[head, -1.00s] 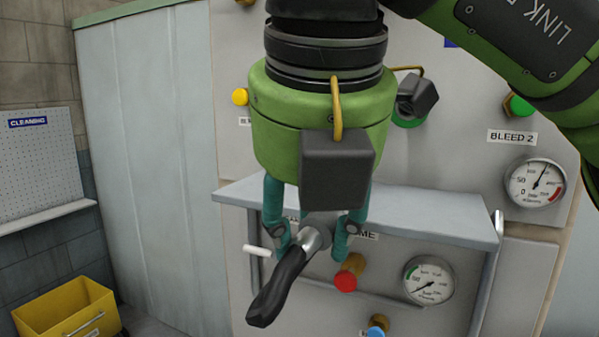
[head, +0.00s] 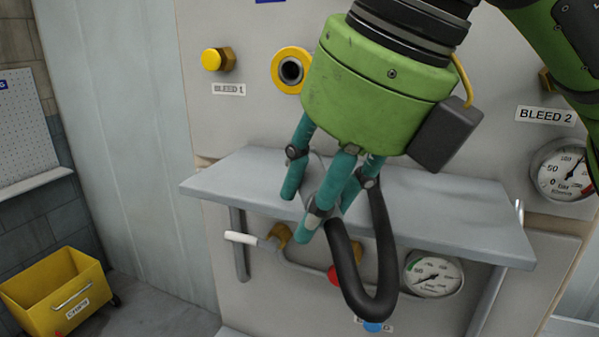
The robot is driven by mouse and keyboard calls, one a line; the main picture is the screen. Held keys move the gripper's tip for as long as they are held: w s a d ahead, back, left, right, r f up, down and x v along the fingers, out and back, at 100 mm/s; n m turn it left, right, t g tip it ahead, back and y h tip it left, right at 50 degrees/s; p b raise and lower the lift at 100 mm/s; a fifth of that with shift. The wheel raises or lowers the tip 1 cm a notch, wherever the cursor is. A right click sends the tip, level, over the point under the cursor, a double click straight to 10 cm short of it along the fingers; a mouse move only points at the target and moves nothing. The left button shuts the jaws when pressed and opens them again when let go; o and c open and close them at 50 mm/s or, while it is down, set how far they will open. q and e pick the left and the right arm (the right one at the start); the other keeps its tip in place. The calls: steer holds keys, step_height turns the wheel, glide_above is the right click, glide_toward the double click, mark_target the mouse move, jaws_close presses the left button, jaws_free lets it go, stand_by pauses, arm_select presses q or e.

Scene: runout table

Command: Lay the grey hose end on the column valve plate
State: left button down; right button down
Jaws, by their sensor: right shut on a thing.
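My right gripper (head: 325,205) has teal fingers and comes down tilted in front of the grey shelf (head: 455,215). It is shut on the hose end, mostly hidden between the fingers; only a little grey shows there. The black hose (head: 345,265) hangs from the fingers in a loop below the shelf's front edge and rises again behind a finger. I cannot tell whether the hose end touches the shelf. No label naming a column valve plate is readable. My left gripper is not in view.
A yellow-ringed port (head: 291,70) and a yellow knob (head: 212,60) above BLEED 1 are on the panel. Below the shelf are a white-handled valve (head: 250,240), a red knob (head: 334,275) and a gauge (head: 433,278). A yellow bin (head: 45,305) stands lower left. The shelf's right part is clear.

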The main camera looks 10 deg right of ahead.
steer(key=n, duration=0.1)
steer(key=n+p, duration=0.1)
steer(key=shift+s+d+r+n+g+y, duration=0.1)
steer(key=shift+d+r+n+g+y, duration=0.1)
steer(key=shift+n+g+y, duration=0.15)
steer(key=shift+s+d+n+g+y, duration=0.15)
steer(key=shift+n+g+y, duration=0.1)
steer(key=shift+n, duration=0.3)
steer(key=shift+s+n+p, duration=0.1)
steer(key=shift+n+p, duration=0.35)
steer(key=shift+n, duration=0.15)
steer(key=n+g, duration=0.1)
steer(key=n, duration=0.1)
steer(key=d+n+p, duration=0.1)
steer(key=shift+s+f+n+g+y, duration=0.1)
steer(key=shift+s+n+g+y, duration=0.05)
steer(key=shift+n+g+y, duration=0.25)
arm_select(q)
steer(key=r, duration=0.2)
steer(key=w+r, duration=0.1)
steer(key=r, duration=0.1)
steer(key=shift+p, duration=0.3)
arm_select(e)
steer(key=shift+n, duration=0.4)
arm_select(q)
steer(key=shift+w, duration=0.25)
arm_select(e)
steer(key=shift+d, duration=0.1)
steer(key=shift+s+f, duration=0.1)
